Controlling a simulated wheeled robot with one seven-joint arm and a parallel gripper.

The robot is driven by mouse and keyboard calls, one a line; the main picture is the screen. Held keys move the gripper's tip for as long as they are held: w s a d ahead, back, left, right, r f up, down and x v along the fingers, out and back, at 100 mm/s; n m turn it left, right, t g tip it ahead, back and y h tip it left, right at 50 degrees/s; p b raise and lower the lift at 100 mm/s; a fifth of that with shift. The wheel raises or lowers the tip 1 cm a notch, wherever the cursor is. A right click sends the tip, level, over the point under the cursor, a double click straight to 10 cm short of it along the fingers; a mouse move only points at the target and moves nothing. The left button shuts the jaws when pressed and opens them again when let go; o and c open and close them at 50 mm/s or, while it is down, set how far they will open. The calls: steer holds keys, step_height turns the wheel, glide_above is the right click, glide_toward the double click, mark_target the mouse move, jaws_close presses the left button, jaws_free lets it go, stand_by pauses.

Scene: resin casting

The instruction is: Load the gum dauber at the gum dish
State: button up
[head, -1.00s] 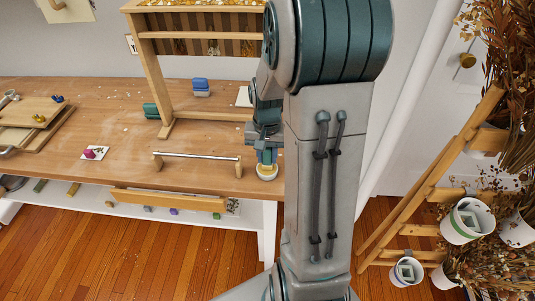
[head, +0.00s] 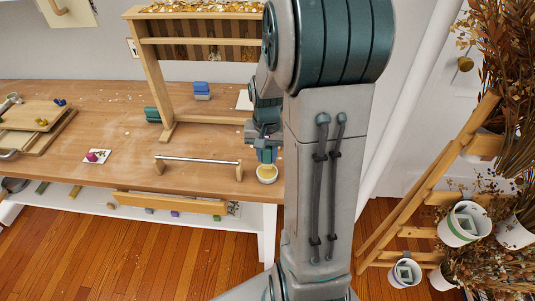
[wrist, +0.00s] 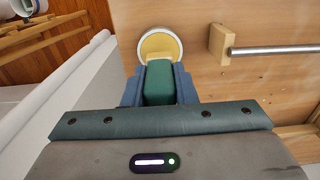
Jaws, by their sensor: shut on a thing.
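The gum dish (head: 267,178) is a small white round bowl with yellow gum inside, at the right front edge of the wooden table. It also shows at the top of the wrist view (wrist: 143,36). My gripper (head: 266,155) is just above and behind the dish in the head view. In the wrist view its blue fingers (wrist: 158,88) are shut on the gum dauber (wrist: 159,82), a green block with a pale yellow tip. The tip overlaps the dish's near rim in the picture; I cannot tell whether it touches the gum.
A metal rod on wooden supports (head: 198,159) stands left of the dish. A wooden frame (head: 158,85) rises behind it. A white card with a magenta item (head: 95,157) lies further left. A wooden plant stand (head: 440,180) is at right.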

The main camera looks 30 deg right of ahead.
steer(key=shift+r+p, duration=1.6)
steer(key=shift+r, duration=0.8)
